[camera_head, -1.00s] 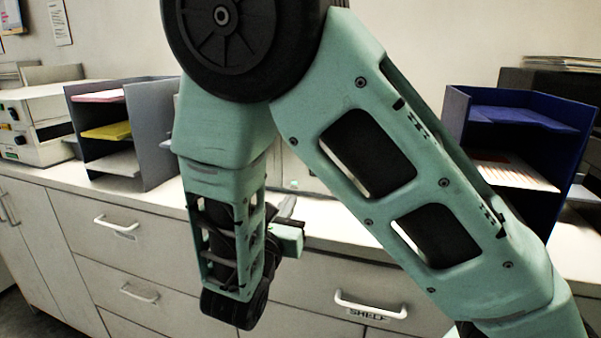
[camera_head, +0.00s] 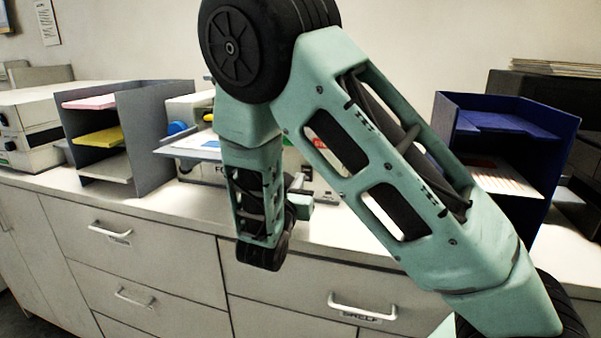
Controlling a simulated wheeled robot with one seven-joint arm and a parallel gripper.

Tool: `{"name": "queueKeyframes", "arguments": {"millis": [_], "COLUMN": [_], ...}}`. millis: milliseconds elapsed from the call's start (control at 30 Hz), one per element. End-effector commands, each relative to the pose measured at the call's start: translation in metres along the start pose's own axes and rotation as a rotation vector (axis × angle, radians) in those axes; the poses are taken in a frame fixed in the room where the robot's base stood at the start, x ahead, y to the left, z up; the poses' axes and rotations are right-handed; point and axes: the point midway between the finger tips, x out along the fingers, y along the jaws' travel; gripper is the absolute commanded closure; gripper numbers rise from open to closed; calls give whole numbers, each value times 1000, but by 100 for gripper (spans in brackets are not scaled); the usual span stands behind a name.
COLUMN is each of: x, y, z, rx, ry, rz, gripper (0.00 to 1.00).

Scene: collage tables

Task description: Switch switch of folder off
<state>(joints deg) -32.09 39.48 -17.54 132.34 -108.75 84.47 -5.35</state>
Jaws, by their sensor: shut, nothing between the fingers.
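The folder (camera_head: 188,168) is a white machine on the counter behind my arm, with a blue knob on its left side and a pale sheet or tray at its front. Lettering starting "FO" shows on its front beside my arm. My arm hides much of its middle, and I cannot make out its switch. A small red and green patch shows to the right of the arm link. My gripper (camera_head: 298,183) is shut and empty, in front of the folder's right part and small in view; I cannot tell whether it touches anything.
A grey paper sorter (camera_head: 150,140) with pink, yellow and white sheets stands left of the folder. A white device (camera_head: 25,130) stands at far left. A blue sorter (camera_head: 500,122) stands at right. Drawers with handles (camera_head: 362,312) run below the counter edge. Bare counter lies in front.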

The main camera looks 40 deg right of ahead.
Motion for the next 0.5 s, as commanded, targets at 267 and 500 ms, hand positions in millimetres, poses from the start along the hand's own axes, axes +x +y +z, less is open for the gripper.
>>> {"name": "queueKeyframes", "arguments": {"millis": [267,500], "x": [24,25], "y": [0,0], "z": [1,0], "rx": [0,0], "ry": [-1,0], "rz": [1,1], "gripper": [100,100]}}
